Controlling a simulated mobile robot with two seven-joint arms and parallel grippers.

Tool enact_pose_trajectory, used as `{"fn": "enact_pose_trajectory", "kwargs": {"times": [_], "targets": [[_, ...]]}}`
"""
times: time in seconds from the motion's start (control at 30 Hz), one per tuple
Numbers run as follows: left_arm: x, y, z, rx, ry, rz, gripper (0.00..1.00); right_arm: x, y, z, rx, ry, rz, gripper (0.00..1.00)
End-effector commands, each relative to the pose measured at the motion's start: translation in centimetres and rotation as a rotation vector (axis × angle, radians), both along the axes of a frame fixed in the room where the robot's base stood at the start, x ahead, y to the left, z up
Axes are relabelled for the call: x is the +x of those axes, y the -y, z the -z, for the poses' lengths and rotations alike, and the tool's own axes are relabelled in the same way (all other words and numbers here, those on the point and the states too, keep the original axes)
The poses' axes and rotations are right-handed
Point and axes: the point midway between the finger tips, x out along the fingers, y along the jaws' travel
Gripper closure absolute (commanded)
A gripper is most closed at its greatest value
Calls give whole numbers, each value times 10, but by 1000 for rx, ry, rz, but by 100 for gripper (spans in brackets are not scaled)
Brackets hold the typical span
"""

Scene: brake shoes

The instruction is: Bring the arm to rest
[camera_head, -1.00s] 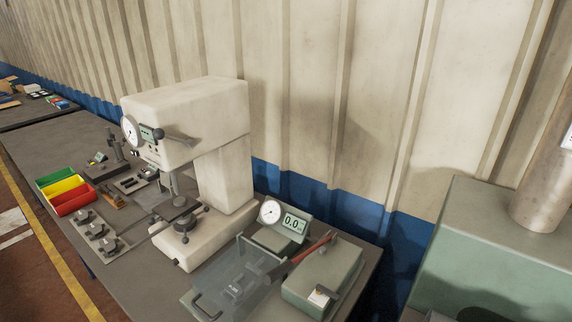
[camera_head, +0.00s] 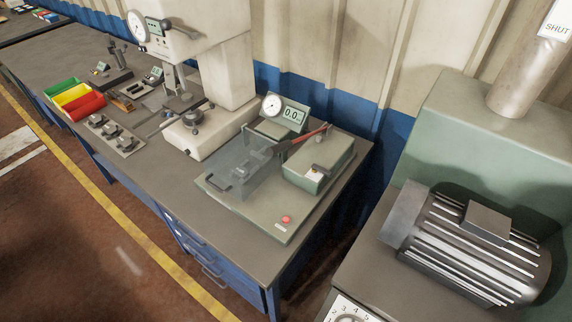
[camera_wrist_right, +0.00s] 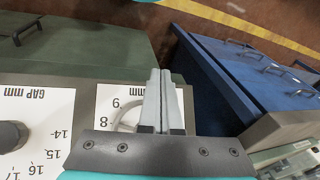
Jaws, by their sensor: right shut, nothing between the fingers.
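My right gripper (camera_wrist_right: 166,100) shows in the right wrist view with its two grey fingers together and nothing between them. No arm of mine shows in the head view, and my left gripper is not in view.
A workbench (camera_head: 215,220) holds a press (camera_head: 225,75), a tester with a clear guard and red-handled lever (camera_head: 312,135), and coloured bins (camera_head: 75,97). A green machine (camera_head: 455,120) with a grey motor (camera_head: 470,245) stands at right. Floor (camera_head: 110,230) left of the bench is clear.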

Motion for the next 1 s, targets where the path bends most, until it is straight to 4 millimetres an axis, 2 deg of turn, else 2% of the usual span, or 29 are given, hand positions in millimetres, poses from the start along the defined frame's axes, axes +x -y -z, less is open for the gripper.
{"fn": "enact_pose_trajectory", "kwargs": {"times": [0.03, 0.2, 0.23, 0.27, 0.4, 0.8, 1.0], "targets": [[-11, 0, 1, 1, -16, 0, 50, -34, 16, 12, -66, -32, -138, 100], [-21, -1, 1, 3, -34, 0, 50, -133, 67, 33, -231, -126, -632, 100], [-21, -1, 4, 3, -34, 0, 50, -146, 73, 38, -247, -137, -708, 100], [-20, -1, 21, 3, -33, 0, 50, -134, 68, 53, -242, -118, -685, 100], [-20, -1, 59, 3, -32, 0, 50, -133, 67, 92, -239, -118, -675, 100], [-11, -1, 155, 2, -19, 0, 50, -132, 67, 187, -239, -119, -670, 100], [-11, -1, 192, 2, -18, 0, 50, -132, 66, 224, -238, -119, -670, 100]]}}
